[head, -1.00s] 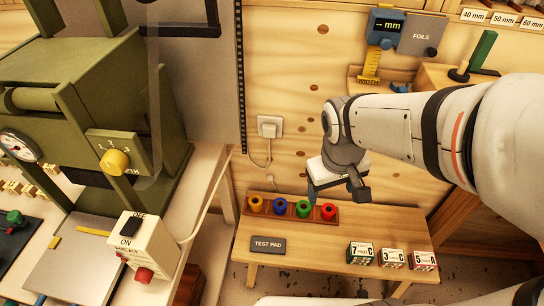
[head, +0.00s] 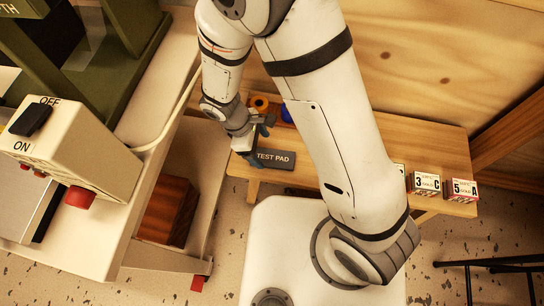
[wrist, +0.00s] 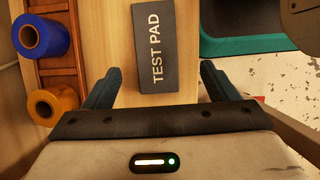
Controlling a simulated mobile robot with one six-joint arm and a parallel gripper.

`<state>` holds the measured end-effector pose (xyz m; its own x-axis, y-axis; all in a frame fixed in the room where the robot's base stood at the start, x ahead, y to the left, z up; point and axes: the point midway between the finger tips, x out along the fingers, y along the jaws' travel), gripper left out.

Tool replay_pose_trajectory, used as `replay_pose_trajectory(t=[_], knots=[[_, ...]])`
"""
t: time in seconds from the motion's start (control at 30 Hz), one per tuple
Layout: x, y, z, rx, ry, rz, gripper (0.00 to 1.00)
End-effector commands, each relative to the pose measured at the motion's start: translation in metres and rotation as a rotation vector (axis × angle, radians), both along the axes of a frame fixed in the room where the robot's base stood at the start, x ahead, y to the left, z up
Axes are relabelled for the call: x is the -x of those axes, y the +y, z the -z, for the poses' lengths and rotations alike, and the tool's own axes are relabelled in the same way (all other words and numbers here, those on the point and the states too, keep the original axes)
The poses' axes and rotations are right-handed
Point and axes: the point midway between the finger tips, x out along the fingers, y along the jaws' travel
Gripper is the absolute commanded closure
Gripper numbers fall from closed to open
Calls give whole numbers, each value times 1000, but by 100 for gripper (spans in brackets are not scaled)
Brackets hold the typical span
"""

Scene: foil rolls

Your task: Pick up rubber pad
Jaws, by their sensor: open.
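The rubber pad is a flat dark grey block lettered TEST PAD (head: 274,158), lying on the low wooden bench (head: 400,135). In the wrist view the pad (wrist: 153,48) lies ahead between my finger lines, its lettering running lengthwise. My gripper (head: 256,141) is open and empty, at the pad's left end in the head view. In the wrist view my gripper (wrist: 160,72) has one finger on each side of the pad, with gaps to both. I cannot tell the height of the fingertips above the bench.
A wooden rack holds an orange roll (wrist: 52,107) and a blue roll (wrist: 43,37) beside the left finger. Small labelled boxes (head: 424,185) stand at the bench's right end. A cream ON/OFF control box (head: 75,145) is at the left.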

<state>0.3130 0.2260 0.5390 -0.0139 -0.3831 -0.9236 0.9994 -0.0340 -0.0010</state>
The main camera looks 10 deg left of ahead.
Motion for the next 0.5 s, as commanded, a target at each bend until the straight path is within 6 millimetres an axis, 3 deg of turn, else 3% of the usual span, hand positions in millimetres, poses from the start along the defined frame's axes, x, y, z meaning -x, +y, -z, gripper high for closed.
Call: replay_pose_trajectory(t=[0.5], knots=[[-5,-24,57,0,0,-1,20]])
